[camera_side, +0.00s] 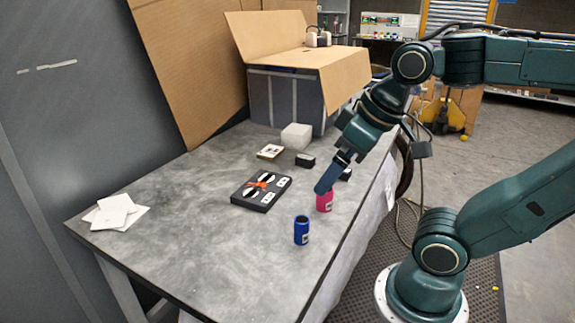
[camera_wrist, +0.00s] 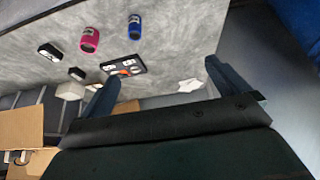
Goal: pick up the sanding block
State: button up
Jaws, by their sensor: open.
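Two small dark blocks lie on the table, and I cannot tell which, if either, is the sanding block. One dark block (camera_side: 305,160) lies in front of the pale cube. The other dark block (camera_side: 346,175) is partly hidden behind my gripper. The wrist view shows both, one block (camera_wrist: 77,73) near the cube and the other block (camera_wrist: 50,51) farther left. My gripper (camera_side: 326,183) is open, pointing down above the pink can. In the wrist view its two fingers (camera_wrist: 162,74) are wide apart with nothing held between them.
A pink can (camera_side: 324,201) and a blue can (camera_side: 302,230) stand near the right edge. A black tray with orange and white parts (camera_side: 262,191), a small card (camera_side: 269,151), a pale cube (camera_side: 296,136) and white sheets (camera_side: 115,211) share the table (camera_side: 190,250). An open cardboard box stands behind.

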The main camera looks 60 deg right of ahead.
jog(key=shift+s+a+f, duration=0.35)
jog(key=shift+s, duration=0.2)
jog(key=c, duration=0.4)
jog(key=shift+o, duration=0.2)
